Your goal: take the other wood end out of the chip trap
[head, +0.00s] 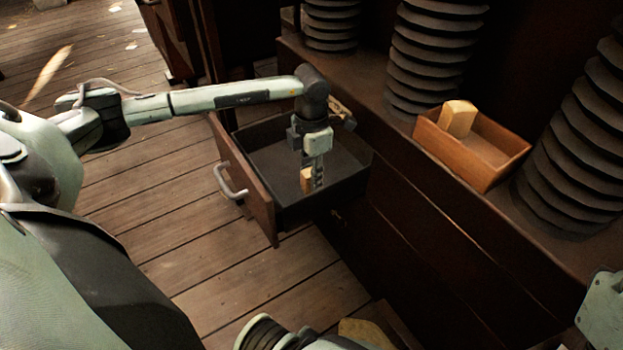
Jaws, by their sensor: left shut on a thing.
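The chip trap looks to be the dark open drawer (272,163) with a brown front and a metal handle, pulled out from the machine. My left gripper (313,180) reaches down into it from above and is shut on a small pale wood end (306,180). The held piece is inside the drawer outline; I cannot tell whether it touches the floor. Another wood end (458,118) sits in an orange-brown wooden box (480,168) on the machine ledge to the right. My right gripper is not seen.
Large dark ribbed screw columns (432,55) rise behind and beside the wooden box. A yellowish object (341,107) shows near the drawer's back corner, partly behind my arm. The plank floor (190,235) left of the drawer is clear.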

